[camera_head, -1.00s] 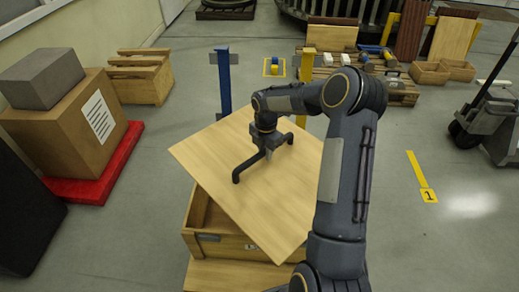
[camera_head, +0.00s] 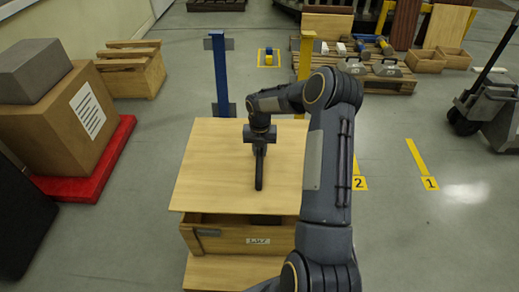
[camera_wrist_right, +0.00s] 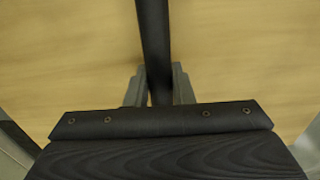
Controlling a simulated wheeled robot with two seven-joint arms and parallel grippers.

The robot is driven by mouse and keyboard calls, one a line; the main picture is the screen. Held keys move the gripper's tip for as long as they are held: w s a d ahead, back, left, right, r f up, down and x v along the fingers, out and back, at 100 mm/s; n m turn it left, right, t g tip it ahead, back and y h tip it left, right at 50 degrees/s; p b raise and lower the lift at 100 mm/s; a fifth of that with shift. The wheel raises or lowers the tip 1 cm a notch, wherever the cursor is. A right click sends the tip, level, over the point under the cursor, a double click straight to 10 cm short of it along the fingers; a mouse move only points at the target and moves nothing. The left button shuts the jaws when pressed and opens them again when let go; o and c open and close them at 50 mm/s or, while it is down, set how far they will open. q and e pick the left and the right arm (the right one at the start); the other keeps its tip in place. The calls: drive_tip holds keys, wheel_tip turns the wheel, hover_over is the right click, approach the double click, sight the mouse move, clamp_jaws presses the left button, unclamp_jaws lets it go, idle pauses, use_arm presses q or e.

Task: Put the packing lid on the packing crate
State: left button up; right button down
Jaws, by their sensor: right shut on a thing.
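The packing lid (camera_head: 210,165) is a square light-wood panel with a black bar handle (camera_head: 259,175). My right gripper (camera_head: 260,142) is shut on that handle. In the right wrist view the gripper fingers (camera_wrist_right: 158,88) clasp the dark handle (camera_wrist_right: 153,40) above the lid's wood (camera_wrist_right: 70,55). The lid covers most of the open wooden packing crate (camera_head: 222,240), roughly square to it. A dark gap shows under the lid's front edge, so it seems held slightly above the crate's rim. The crate's far side and most of its inside are hidden. My left gripper is not in view.
A cardboard box (camera_head: 60,115) on a red pallet (camera_head: 105,165) is at left.

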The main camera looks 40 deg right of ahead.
wheel_tip(320, 180, down, 10)
drive_tip(key=b, duration=0.7)
drive_tip(key=shift+r, duration=0.2)
drive_tip(key=shift+w+f, duration=0.1)
drive_tip(key=shift+f, duration=0.25)
idle(0.6)
